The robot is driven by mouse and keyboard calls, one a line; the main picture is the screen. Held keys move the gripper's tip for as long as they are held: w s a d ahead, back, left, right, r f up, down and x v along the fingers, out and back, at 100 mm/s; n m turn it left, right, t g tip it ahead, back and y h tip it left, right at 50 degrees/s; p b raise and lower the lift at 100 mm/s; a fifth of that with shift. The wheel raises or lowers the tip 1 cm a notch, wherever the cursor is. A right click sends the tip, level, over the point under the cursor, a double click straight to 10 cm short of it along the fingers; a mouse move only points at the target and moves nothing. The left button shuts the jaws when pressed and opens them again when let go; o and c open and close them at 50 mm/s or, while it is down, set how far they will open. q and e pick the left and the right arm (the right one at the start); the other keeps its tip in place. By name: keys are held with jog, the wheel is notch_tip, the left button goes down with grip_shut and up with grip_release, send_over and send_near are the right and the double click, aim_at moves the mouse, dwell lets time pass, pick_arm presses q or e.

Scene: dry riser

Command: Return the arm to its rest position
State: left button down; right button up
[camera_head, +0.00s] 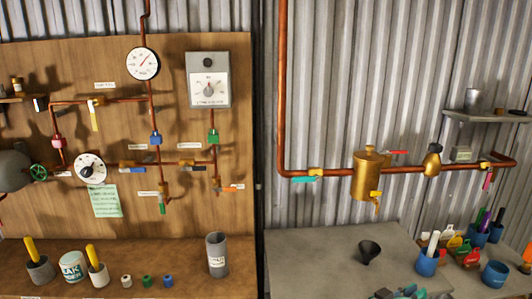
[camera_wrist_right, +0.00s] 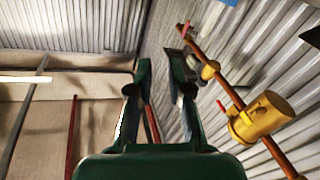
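My right gripper (camera_wrist_right: 160,60) shows in the right wrist view as two dark green fingers standing apart, with nothing between them. Behind it are the corrugated wall and ceiling. Some small dark and teal parts show at the bottom edge of the head view, over the grey bench; they look like the tips of this gripper, but most of it is cut off. The rest of my right arm is hidden. My left gripper and left arm are not in the head view.
A brass vessel (camera_head: 371,176) sits on a copper pipe (camera_head: 322,172) above the grey bench (camera_head: 310,250). A black funnel (camera_head: 369,250), a blue cup (camera_head: 427,264) and several coloured items stand on the bench. A wooden panel (camera_head: 60,110) with gauges and valves is at left.

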jog(key=s+a+f+n+t+y, duration=0.1)
jog(key=s+a+f+n+y, duration=0.2)
jog(key=f, duration=0.4)
jog(key=s+a+f+n+y, duration=0.2)
jog(key=a+f+y, duration=0.2)
jog(key=f+y, duration=0.25)
jog(key=s+a+f+n+t+y, duration=0.1)
jog(key=s+a+f+n+y, duration=0.2)
jog(key=f, duration=0.5)
jog(key=s+a+f+g+y, duration=0.2)
jog(key=s+a+g+y, duration=0.2)
jog(key=s+a, duration=0.3)
jog(key=s+a+f+g+y, duration=0.3)
jog(key=s+a, duration=0.5)
jog(key=s, duration=0.7)
jog(key=shift+s+a+f+g+y, duration=0.25)
jog(key=shift+g+y, duration=0.35)
jog(key=shift+y, duration=0.15)
